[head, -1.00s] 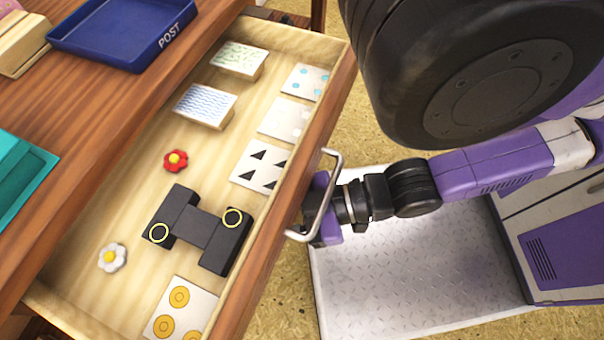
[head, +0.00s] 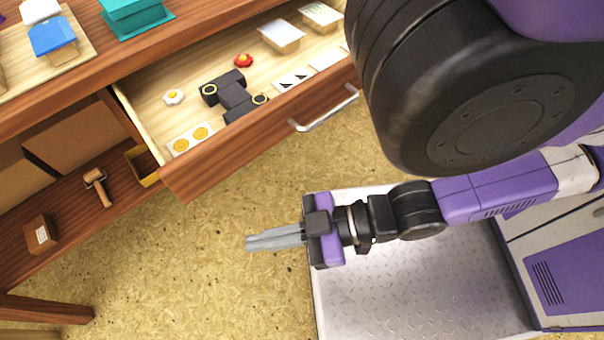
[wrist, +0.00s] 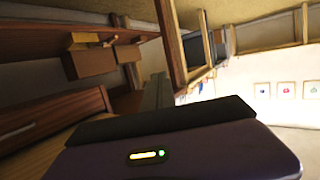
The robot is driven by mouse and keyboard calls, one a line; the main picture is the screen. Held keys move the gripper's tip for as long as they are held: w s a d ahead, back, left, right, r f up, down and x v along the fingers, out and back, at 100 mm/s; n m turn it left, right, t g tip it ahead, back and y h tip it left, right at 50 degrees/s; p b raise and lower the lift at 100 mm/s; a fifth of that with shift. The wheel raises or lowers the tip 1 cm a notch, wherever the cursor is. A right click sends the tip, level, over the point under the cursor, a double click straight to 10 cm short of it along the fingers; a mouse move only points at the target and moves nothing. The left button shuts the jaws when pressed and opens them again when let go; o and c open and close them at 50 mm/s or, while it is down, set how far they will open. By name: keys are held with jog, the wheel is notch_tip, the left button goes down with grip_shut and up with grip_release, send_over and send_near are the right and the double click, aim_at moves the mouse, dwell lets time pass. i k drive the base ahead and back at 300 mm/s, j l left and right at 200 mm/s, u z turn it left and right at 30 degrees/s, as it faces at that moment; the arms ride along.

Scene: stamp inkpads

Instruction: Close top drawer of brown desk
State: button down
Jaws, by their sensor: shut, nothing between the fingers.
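The top drawer (head: 255,121) of the brown desk (head: 205,29) stands pulled out in the head view. Its metal bar handle (head: 326,109) is on the front panel. My gripper (head: 250,243) is shut and empty, pointing left in front of the drawer. It is below the handle in the picture, apart from it. The drawer's right end is hidden behind my arm. The wrist view is tilted and shows brown furniture beyond my gripper.
An open lower shelf of the desk holds a roller (head: 97,186), a small box (head: 41,235) and a yellow bin (head: 143,165). A wooden tray (head: 85,60) and a teal box (head: 135,17) stand on the desktop. The floor (head: 200,270) before the drawer is clear.

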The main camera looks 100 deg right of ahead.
aim_at(228, 116)
jog(key=k+l+u, duration=0.25)
jog(key=k+u, duration=0.6)
jog(key=u, duration=0.15)
jog(key=k, duration=0.3)
